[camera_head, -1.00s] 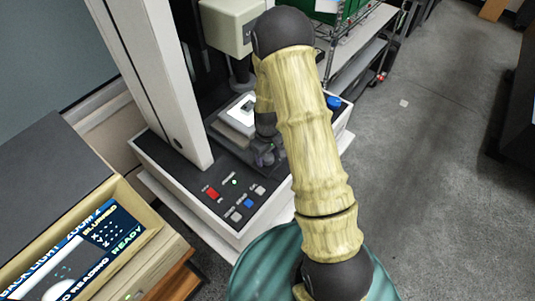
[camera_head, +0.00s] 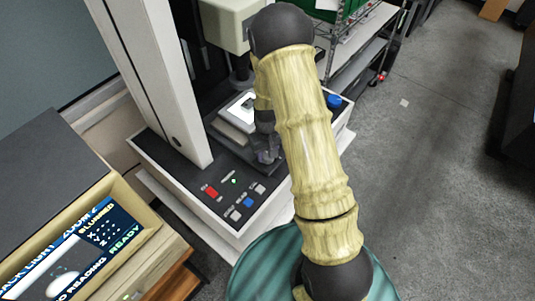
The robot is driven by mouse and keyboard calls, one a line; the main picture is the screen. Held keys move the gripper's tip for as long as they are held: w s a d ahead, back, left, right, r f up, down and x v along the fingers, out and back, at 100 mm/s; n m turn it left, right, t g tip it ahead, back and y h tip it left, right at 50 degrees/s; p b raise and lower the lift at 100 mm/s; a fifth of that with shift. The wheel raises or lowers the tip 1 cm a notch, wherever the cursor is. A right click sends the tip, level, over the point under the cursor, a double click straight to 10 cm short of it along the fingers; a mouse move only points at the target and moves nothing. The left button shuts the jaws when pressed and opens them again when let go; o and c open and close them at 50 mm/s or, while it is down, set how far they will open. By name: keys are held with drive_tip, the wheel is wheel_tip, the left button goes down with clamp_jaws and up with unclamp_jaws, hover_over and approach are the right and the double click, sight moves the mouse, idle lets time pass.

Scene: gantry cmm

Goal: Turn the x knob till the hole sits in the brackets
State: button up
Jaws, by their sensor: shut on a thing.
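My gripper (camera_head: 267,156) is low at the front of the measuring machine's stage (camera_head: 232,127), on the dark base panel. It is shut, apparently on the x knob, which the fingers and arm hide. The stage carries a bright lit plate with a small dark workpiece on it; the hole is too small to make out there. The screen (camera_head: 78,250) at lower left shows a pale round spot near its cut-off lower edge. Its text includes "BLURRED", "NO READING" and "READY". I cannot make out the brackets on it.
The machine's pale column (camera_head: 150,70) stands left of the stage, and its head (camera_head: 222,22) hangs above. Red, blue and grey buttons (camera_head: 248,202) lie on the panel in front of my gripper. A wire shelf (camera_head: 360,50) stands behind.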

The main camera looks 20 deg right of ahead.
sight(267, 154)
drive_tip(key=shift+m+b, duration=0.35)
drive_tip(key=shift+m, duration=1.45)
drive_tip(key=shift+r, duration=0.1)
drive_tip(key=o, duration=1)
wheel_tip(267, 154, up, 17)
drive_tip(key=b, duration=0.3)
drive_tip(key=shift+r, duration=0.2)
